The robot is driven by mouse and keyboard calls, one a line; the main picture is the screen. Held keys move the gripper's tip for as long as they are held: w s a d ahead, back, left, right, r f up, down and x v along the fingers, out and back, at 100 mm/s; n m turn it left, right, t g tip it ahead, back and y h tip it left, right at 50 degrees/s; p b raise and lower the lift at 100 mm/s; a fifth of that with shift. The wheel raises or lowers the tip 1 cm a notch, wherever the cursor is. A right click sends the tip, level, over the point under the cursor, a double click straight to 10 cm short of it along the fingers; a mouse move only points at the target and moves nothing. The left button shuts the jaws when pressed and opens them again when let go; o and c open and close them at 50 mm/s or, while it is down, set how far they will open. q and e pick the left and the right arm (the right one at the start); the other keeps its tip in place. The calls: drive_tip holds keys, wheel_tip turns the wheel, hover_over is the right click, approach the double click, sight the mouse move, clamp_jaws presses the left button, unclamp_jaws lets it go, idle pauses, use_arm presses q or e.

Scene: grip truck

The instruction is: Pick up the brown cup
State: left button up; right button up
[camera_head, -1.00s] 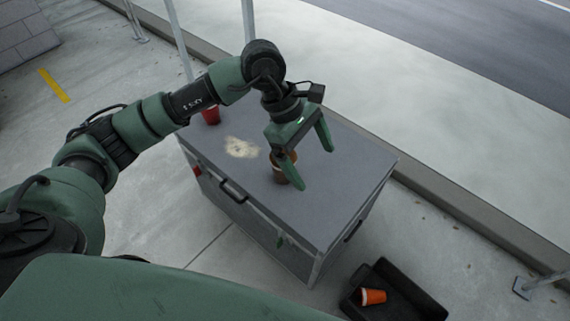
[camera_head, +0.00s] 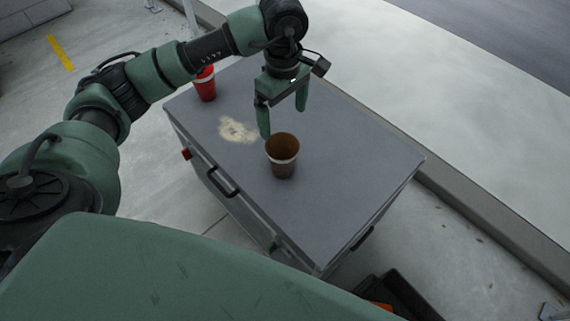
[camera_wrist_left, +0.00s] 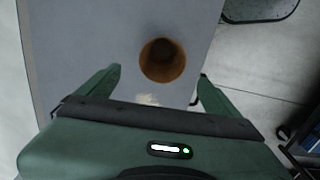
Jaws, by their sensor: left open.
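The brown cup (camera_head: 282,158) with a pale band stands upright on the grey case top (camera_head: 340,150), near its middle. In the left wrist view the brown cup (camera_wrist_left: 162,61) shows from above, its open mouth a little beyond the fingertips and between their lines. My left gripper (camera_head: 283,120) is open and empty, pointing down just behind the cup in the head view. Its two green fingers also show spread in the left wrist view (camera_wrist_left: 160,80). I cannot tell the exact gap between fingers and cup. My right gripper is not in view.
A red cup (camera_head: 205,86) stands at the case's far left, beside my left arm. A pale stain (camera_head: 237,130) marks the top. A black bin (camera_head: 400,296) with an orange thing (camera_head: 381,306) sits on the floor at lower right. The case's right side is clear.

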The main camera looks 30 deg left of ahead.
use_arm(q)
drive_tip(key=b, duration=0.7)
hover_over(284, 143)
drive_tip(key=s+d, duration=0.1)
drive_tip(key=s, duration=0.2)
drive_tip(key=f, duration=0.8)
drive_tip(key=shift+w+d+f, duration=0.1)
drive_tip(key=shift+d+f, duration=0.1)
drive_tip(key=shift+f, duration=0.4)
drive_tip(key=shift+f+b, duration=0.3)
drive_tip(key=shift+f, duration=0.3)
drive_tip(key=f, duration=0.5)
drive_tip(key=shift+s+a+f, duration=0.1)
drive_tip(key=shift+s+f, duration=0.15)
drive_tip(key=shift+s, duration=0.05)
drive_tip(key=shift+w+f, duration=0.1)
drive_tip(key=shift+f, duration=0.45)
drive_tip(key=c, duration=1.4)
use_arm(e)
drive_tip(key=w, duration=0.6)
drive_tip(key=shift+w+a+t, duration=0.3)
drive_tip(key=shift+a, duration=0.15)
